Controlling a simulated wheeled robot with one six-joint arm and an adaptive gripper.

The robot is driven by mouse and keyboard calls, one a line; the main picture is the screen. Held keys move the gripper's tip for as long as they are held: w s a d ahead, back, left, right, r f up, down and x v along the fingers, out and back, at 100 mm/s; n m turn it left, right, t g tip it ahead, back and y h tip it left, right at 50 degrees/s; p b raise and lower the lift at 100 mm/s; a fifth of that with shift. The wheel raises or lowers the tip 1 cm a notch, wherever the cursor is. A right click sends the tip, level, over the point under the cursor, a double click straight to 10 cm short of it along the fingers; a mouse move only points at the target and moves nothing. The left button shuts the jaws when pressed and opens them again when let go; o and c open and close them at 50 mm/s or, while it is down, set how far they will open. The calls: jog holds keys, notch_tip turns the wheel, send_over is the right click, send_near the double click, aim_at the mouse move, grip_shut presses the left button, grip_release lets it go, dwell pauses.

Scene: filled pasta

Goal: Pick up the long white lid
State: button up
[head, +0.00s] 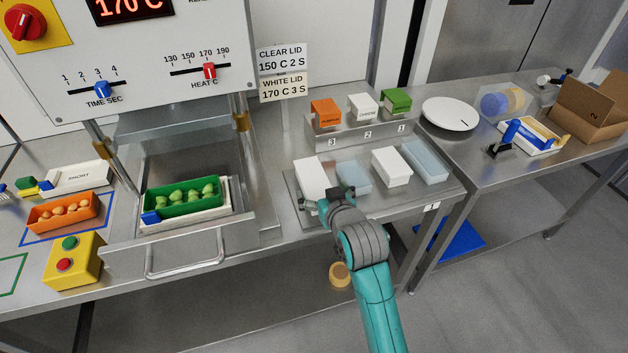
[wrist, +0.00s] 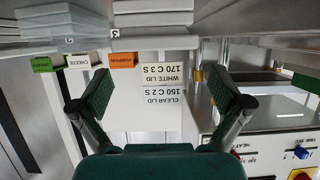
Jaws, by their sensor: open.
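Two white lids lie on the steel lid tray (head: 447,186) in the head view. One white lid (head: 310,175) is at its left end, and another white lid (head: 391,167) is right of centre. Their lengths are hard to compare, as my gripper covers part of the near end of the left one. My gripper (head: 327,197) is open and empty at the tray's front edge, close to the left white lid. Whether they touch is unclear. In the wrist view, which is upside down, my gripper (wrist: 160,92) has its fingers wide apart with nothing between them.
Clear bluish lids (head: 354,177) (head: 426,161) lie beside the white ones. Behind stands a step with orange (head: 325,112), white (head: 362,107) and green (head: 397,101) blocks. Left is the sealing machine with a green pasta tray (head: 182,197) in its drawer. A white plate (head: 449,114) is right.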

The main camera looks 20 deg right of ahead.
aim_at(314, 181)
jog(key=shift+x, duration=3.45)
jog(key=shift+d, duration=0.15)
jog(key=c, duration=0.9)
